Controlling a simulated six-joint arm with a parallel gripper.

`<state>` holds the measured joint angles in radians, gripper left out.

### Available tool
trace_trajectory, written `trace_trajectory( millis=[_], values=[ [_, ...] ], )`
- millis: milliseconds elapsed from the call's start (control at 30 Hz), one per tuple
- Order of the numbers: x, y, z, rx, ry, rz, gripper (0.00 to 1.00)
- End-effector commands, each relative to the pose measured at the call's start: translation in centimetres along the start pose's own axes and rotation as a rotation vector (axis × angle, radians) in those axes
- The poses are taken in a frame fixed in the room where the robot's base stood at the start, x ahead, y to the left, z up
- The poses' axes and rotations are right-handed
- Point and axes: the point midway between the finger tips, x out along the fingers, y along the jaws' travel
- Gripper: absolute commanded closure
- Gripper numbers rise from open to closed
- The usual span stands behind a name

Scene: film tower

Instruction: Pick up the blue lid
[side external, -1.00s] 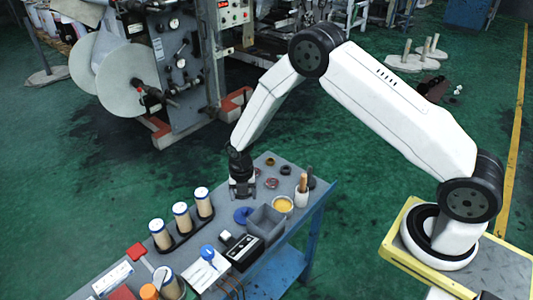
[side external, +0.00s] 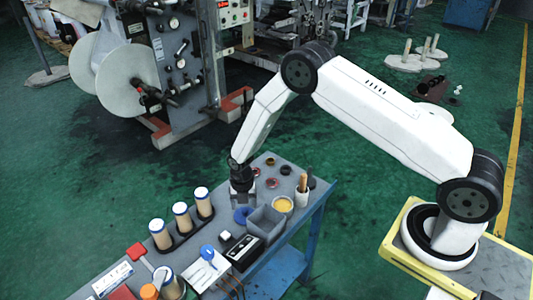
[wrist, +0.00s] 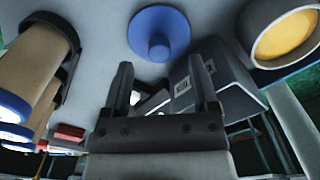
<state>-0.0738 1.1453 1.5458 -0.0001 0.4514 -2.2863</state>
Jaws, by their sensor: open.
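The blue lid (side external: 242,215) lies flat on the grey table top, just in front of my gripper in the side view. In the wrist view the lid (wrist: 160,24) is a round blue disc with a small raised knob. My gripper (side external: 242,194) points down over the table beside the lid. In the wrist view my gripper (wrist: 162,80) has its two dark fingers apart with nothing held between them. The lid lies beyond the fingertips, roughly in line with the gap, and apart from them. The side view does not show the fingertip height clearly.
Several tan rolls with white-and-blue tops (side external: 182,217) stand in a dark rack at left. A black box (side external: 245,252) sits in front. Small discs (side external: 271,183) lie behind.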

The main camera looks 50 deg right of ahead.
Motion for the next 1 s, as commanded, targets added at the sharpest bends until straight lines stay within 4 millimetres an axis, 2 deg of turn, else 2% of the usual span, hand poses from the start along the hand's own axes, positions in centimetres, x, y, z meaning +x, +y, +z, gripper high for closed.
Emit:
trace_trajectory(
  millis=[333, 933, 967, 1000],
  values=[
    [3.2, 0.1, 0.1, 0.000, -0.001, 0.001, 0.24],
    [3.5, 0.1, 0.1, 0.000, -0.001, 0.001, 0.24],
    [3.5, 0.1, 0.1, 0.000, -0.001, 0.001, 0.28],
    [3.5, 0.1, 0.1, 0.000, -0.001, 0.001, 0.40]
  ],
)
